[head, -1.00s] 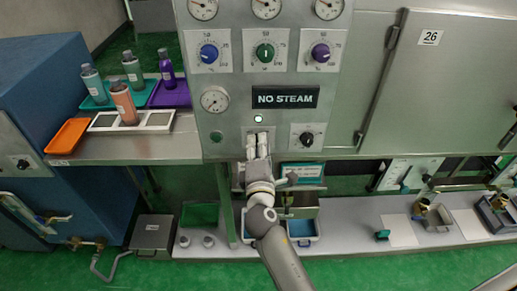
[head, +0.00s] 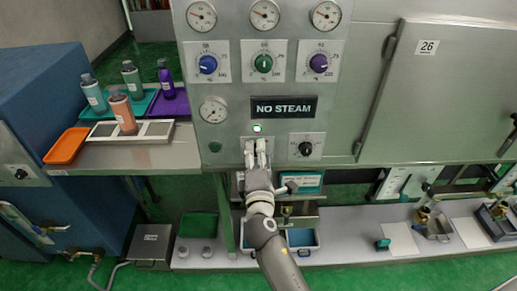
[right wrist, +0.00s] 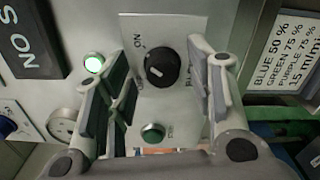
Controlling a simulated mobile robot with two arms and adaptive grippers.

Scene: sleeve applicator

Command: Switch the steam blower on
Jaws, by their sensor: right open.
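The grey control panel (head: 235,120) stands in front of me. My right gripper (head: 256,149) is at its lower part, just under a small round lamp (head: 257,128). The lamp glows green, also in the right wrist view (right wrist: 94,63). In the right wrist view my right gripper (right wrist: 160,95) is open, its fingers on either side of a black rotary knob (right wrist: 162,68) on a white plate marked ON. I see no finger touching the knob. My gripper hides this knob in the head view. The knob's full label is not readable. My left gripper is out of view.
A second black knob (head: 305,149) sits to the right. A NO STEAM sign (head: 284,107), coloured dials and gauges are above. A green button (right wrist: 153,133) shows near my fingers. Bottles and trays (head: 65,146) stand on the left shelf. A long counter (head: 350,245) runs below.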

